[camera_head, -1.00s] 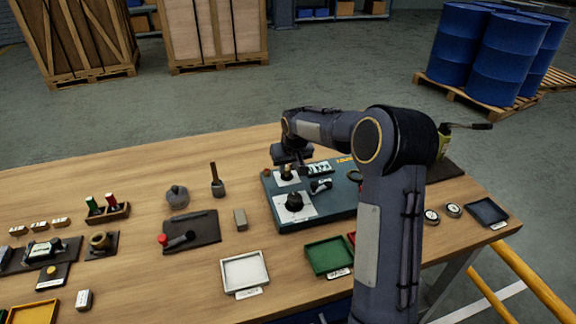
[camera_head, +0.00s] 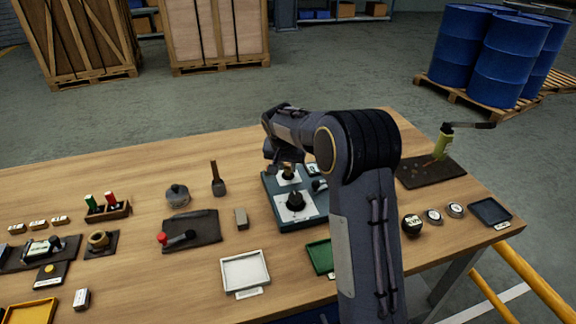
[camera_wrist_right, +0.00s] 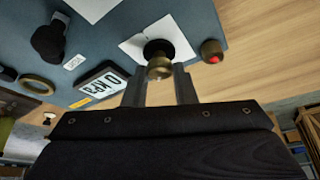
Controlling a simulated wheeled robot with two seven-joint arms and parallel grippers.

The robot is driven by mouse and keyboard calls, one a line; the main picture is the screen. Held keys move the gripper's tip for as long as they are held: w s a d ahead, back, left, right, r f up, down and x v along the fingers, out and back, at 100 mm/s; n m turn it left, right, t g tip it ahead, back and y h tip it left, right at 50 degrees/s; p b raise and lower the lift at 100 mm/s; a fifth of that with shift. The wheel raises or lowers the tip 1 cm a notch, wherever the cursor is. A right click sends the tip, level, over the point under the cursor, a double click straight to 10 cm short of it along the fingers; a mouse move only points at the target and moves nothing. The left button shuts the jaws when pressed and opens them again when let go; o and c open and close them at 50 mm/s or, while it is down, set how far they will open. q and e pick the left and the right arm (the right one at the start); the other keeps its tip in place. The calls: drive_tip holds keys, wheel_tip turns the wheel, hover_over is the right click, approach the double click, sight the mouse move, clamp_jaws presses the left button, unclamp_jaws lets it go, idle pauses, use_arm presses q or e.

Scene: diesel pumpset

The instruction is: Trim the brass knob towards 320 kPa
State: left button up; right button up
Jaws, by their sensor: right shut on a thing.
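The brass knob (camera_wrist_right: 158,67) stands on a white plate (camera_wrist_right: 140,46) on a blue-grey panel (camera_wrist_right: 100,32) in the right wrist view. My right gripper (camera_wrist_right: 159,88) is shut on the knob, with a finger on each side. In the head view the knob (camera_head: 288,168) shows small beneath my right gripper (camera_head: 283,166), partly covered. A small display (camera_wrist_right: 103,83) on the panel appears upside down; it seems to show a 0 and kPa, but I cannot read it surely. My left gripper is not in view.
A black knob (camera_head: 295,200) and a dark lever (camera_head: 319,184) sit close by on the panel. A white tray (camera_head: 245,289) and a green tray (camera_head: 318,257) lie in front. My right arm hides the panel's right part.

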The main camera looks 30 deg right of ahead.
drive_tip(key=shift+m, duration=0.7)
drive_tip(key=shift+h, duration=0.3)
drive_tip(key=o, duration=1)
drive_tip(key=shift+a, duration=0.1)
drive_tip(key=v, duration=0.7)
drive_tip(key=shift+r, duration=0.45)
